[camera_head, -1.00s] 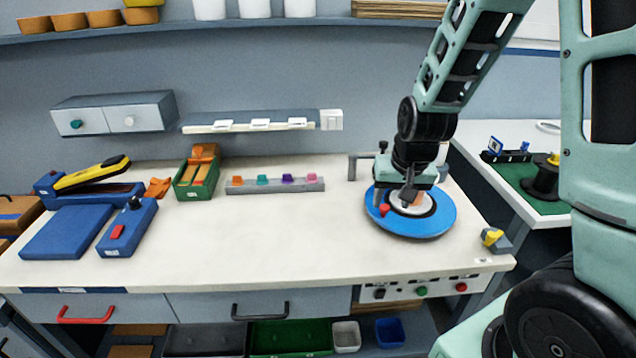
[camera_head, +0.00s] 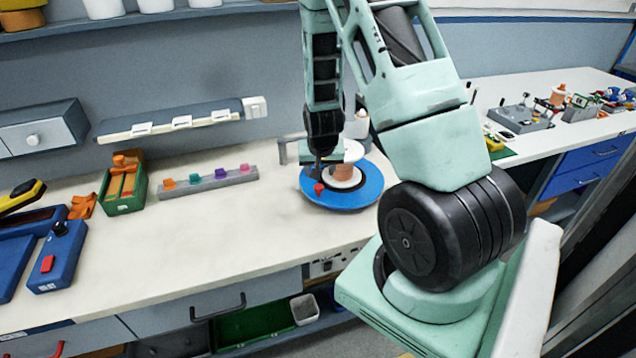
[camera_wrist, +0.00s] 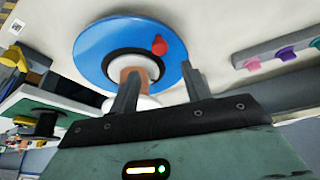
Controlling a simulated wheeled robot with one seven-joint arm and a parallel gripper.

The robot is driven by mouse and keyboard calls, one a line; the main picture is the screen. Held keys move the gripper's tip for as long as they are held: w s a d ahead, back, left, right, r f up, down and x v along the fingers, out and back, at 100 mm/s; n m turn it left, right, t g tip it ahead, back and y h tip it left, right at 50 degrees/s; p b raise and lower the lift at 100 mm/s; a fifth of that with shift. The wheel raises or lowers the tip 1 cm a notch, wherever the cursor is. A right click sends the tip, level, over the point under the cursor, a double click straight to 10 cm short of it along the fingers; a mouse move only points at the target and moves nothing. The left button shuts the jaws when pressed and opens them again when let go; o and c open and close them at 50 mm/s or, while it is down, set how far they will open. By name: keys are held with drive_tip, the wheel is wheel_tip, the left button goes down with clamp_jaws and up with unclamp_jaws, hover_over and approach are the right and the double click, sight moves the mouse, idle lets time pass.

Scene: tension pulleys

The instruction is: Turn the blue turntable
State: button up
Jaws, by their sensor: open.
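The blue turntable (camera_head: 368,192) is a flat round disc lying on the white bench near its right end. A red knob (camera_head: 319,189) stands on its rim, on the left front side in the head view. A copper-coloured spool (camera_head: 343,172) stands at its white and black centre. My gripper (camera_head: 319,175) points down over the disc's left side, close to the knob. In the wrist view my gripper (camera_wrist: 160,70) is open, its fingers spread with nothing held. The blue disc (camera_wrist: 95,48) and red knob (camera_wrist: 158,45) show beyond the fingertips. I cannot tell whether a finger touches the knob.
A grey rail with coloured knobs (camera_head: 208,184) and a green box (camera_head: 124,204) stand left of the turntable. A grey bracket (camera_head: 292,150) is close behind it. The bench in front is clear. Another bench (camera_head: 590,77) stands to the right.

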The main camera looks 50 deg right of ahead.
sight(320, 187)
drive_tip(key=p+x, duration=0.2)
drive_tip(key=x, duration=0.7)
clamp_jaws()
drive_tip(key=shift+s, duration=0.2)
